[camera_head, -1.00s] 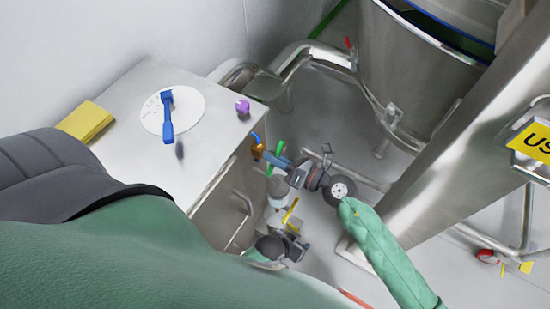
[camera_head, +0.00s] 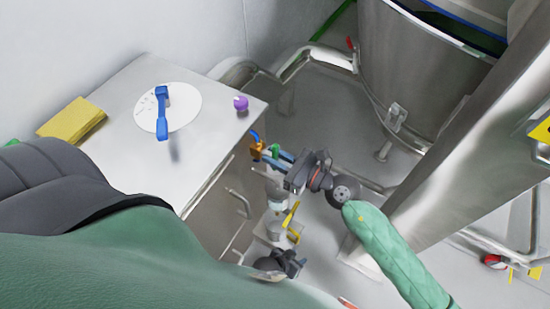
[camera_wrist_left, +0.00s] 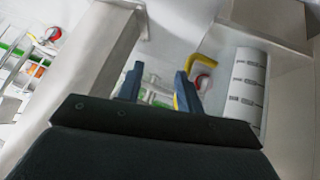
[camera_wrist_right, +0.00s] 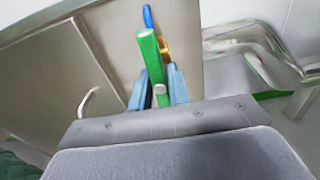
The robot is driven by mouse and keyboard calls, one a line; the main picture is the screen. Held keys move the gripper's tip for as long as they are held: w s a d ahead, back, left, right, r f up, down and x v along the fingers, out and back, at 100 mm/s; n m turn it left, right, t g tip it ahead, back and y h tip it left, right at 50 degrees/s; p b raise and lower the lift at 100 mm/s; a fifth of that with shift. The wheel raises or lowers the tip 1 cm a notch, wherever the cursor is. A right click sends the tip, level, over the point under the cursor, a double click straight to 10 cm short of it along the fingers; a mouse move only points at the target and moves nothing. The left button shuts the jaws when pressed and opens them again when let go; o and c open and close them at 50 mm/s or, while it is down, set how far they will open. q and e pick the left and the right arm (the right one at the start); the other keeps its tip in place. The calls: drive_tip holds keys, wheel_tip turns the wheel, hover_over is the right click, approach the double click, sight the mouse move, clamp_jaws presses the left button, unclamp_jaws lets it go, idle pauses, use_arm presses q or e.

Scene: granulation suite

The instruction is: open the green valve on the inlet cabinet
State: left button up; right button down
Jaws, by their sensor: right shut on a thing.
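The green valve handle (camera_head: 275,150) is at the side of the grey cabinet (camera_head: 120,84), beside an orange fitting (camera_head: 256,150). My right gripper (camera_head: 280,156) is shut on the handle. In the right wrist view, the green handle (camera_wrist_right: 150,58) stands between the two blue fingers (camera_wrist_right: 158,88), its upper part sticking out beyond them; the orange fitting and a blue handle (camera_wrist_right: 148,16) are behind it. My left gripper (camera_head: 294,262) is lower, near a yellow handle (camera_head: 291,214). In the left wrist view, its fingers (camera_wrist_left: 159,84) are apart with nothing clearly between them.
A blue lever (camera_head: 162,112) on a white disc, a purple knob (camera_head: 240,103) and a yellow block (camera_head: 72,121) are on the cabinet top. A steel vessel (camera_head: 410,75) and its pipe frame stand to the right. A slanted steel post (camera_head: 470,150) is beside my right forearm.

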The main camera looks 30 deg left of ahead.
drive_tip(key=shift+f, duration=0.1)
idle(0.5)
drive_tip(key=c, duration=1.3)
unclamp_jaws()
drive_tip(key=d, duration=0.2)
drive_tip(key=d+b, duration=0.1)
drive_tip(key=d, duration=0.4)
drive_tip(key=shift+s+d+b, duration=0.3)
drive_tip(key=shift+d, duration=0.1)
